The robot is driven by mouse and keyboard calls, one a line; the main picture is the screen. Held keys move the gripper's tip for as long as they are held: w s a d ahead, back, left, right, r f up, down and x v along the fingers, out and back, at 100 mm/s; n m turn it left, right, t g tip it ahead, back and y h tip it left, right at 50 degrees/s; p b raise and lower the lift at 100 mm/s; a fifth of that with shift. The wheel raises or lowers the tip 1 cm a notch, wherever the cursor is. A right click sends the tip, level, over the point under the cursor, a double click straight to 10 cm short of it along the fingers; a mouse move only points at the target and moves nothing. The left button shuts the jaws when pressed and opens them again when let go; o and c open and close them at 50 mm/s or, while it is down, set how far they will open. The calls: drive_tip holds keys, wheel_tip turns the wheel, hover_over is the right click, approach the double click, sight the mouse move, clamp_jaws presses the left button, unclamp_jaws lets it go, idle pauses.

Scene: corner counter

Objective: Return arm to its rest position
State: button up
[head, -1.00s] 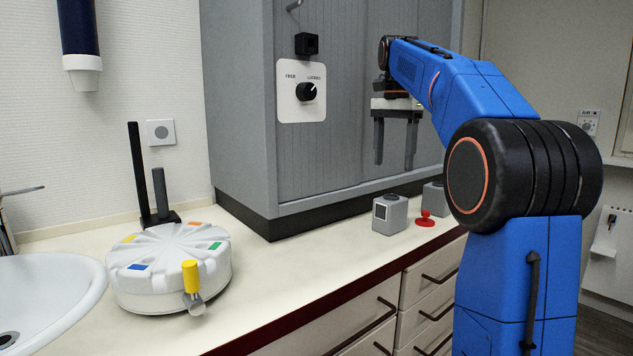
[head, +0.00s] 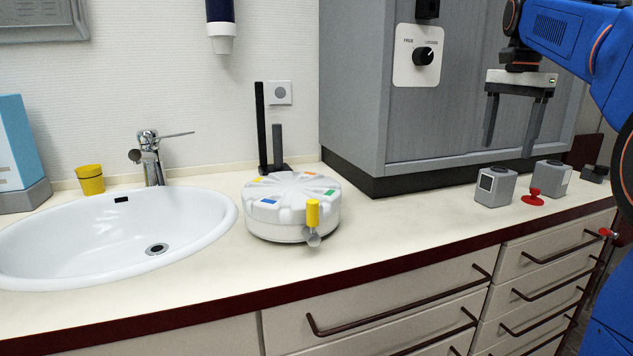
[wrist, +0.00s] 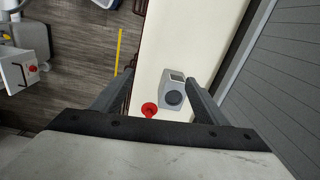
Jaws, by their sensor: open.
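My gripper (head: 514,122) hangs pointing down in front of the grey cabinet, above the right part of the counter. Its two fingers are apart with nothing between them. In the wrist view my gripper (wrist: 158,95) also shows open, with the counter far below it. My blue arm reaches in from the right edge of the head view and is partly cut off. A grey box with a small display (head: 495,187) and a red knob-like piece (head: 534,197) are on the counter below the gripper, apart from it.
The grey cabinet (head: 450,125) with a dial panel (head: 418,55) stands close behind the gripper. A round white device (head: 292,228), a sink (head: 60,235), a faucet (head: 150,158) and a yellow cup (head: 90,180) are farther left. The counter front is clear.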

drive_tip(key=s+a+f+n+t, duration=0.1)
drive_tip(key=s+a+f+n, duration=0.3)
drive_tip(key=s+f, duration=0.5)
drive_tip(key=s+a+f+n+t, duration=0.2)
drive_tip(key=s+a+f+n, duration=0.2)
drive_tip(key=s+f, duration=0.6)
drive_tip(key=s+a+f+n+t, duration=0.1)
drive_tip(key=s+a+f+n, duration=0.3)
drive_tip(key=s+f, duration=0.6)
wheel_tip(320, 180, down, 4)
drive_tip(key=shift+s+a+f+n, duration=0.25)
drive_tip(key=shift+a+n, duration=0.15)
drive_tip(key=shift+a, duration=0.55)
